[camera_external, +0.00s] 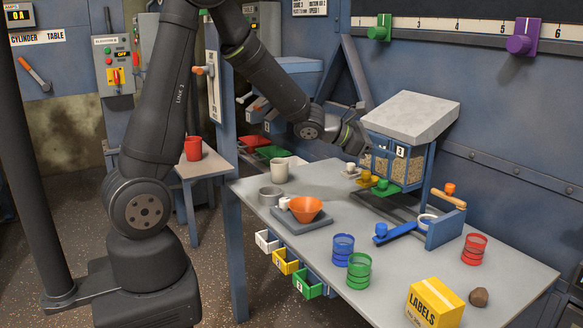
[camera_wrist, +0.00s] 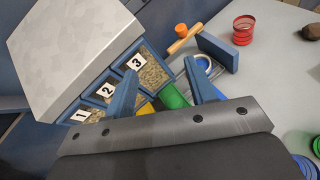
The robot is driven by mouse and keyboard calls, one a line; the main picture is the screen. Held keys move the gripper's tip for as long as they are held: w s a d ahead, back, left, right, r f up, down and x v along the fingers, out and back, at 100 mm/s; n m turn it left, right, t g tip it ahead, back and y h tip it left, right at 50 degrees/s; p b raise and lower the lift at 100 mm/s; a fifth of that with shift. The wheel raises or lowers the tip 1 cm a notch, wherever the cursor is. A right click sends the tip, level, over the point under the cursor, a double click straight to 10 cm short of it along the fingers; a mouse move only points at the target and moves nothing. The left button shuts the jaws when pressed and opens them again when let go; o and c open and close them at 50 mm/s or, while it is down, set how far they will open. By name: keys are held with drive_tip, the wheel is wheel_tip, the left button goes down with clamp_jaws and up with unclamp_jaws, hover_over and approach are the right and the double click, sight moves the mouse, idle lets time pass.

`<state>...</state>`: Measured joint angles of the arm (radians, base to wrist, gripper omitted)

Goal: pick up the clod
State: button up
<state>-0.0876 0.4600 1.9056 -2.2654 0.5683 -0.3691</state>
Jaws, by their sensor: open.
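The clod (camera_external: 479,297) is a small brown lump lying on the grey table at the front right, just right of the yellow LABELS box (camera_external: 435,303). In the wrist view the clod (camera_wrist: 311,32) shows at the upper right edge. My gripper (camera_external: 354,134) is in front of the grey-lidded hopper (camera_external: 410,117), high above the table and far to the back left of the clod. In the wrist view my gripper (camera_wrist: 160,82) has its two fingers spread apart with nothing held between them.
A red ribbed cup (camera_external: 473,249) stands behind the clod. Blue (camera_external: 343,249) and green (camera_external: 359,270) cups stand left of the box. An orange funnel (camera_external: 305,208) sits further left. A blue bracket with a wooden handle (camera_external: 447,222) stands right of the hopper. Bare table lies around the clod.

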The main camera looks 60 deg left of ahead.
drive_tip(key=w+d+m+g+h, duration=0.1)
drive_tip(key=d+m+g+h, duration=0.15)
drive_tip(key=d+m, duration=0.55)
drive_tip(key=m+g+y, duration=0.3)
drive_tip(key=m+g, duration=0.5)
drive_tip(key=m, duration=2.4)
hover_over(482, 290)
drive_tip(key=a, duration=0.2)
drive_tip(key=f, duration=1.6)
drive_tip(key=shift+s+d+f, duration=0.15)
drive_tip(key=shift+s+f, duration=0.05)
drive_tip(key=shift+s+a+x, duration=0.1)
drive_tip(key=shift+s+x, duration=0.05)
drive_tip(key=shift+x, duration=1.2)
drive_tip(key=shift+s+a+x, duration=0.15)
drive_tip(key=shift+x, duration=1.2)
drive_tip(key=shift+f, duration=0.1)
drive_tip(key=shift+c, duration=0.2)
drive_tip(key=c, duration=0.7)
